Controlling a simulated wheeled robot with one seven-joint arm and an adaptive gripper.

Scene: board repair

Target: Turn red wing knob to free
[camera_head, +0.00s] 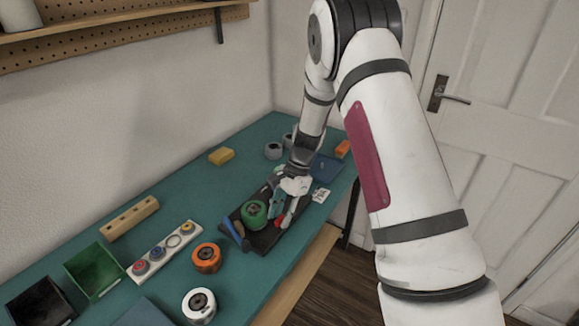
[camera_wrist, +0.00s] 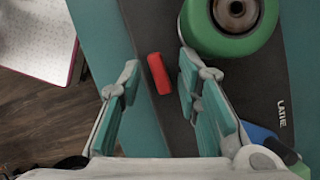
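The red wing knob (camera_wrist: 160,73) is a narrow red bar on the dark board (camera_wrist: 203,110), near its edge, in the wrist view. My gripper (camera_wrist: 158,64) is open, with one fingertip on each side of the knob and a visible gap to both. In the head view my gripper (camera_head: 281,208) is over the right part of the dark board (camera_head: 264,242). A bit of the red knob (camera_head: 281,221) shows beside the fingers there. I cannot tell how high the fingertips are above the board.
A green round part (camera_wrist: 236,20) stands on the board close to my right finger. A blue-handled piece (camera_head: 235,233) lies at the board's left end. Orange (camera_head: 206,258) and white (camera_head: 199,305) round parts, a knob strip (camera_head: 161,250) and a green bin (camera_head: 95,270) stand to the left.

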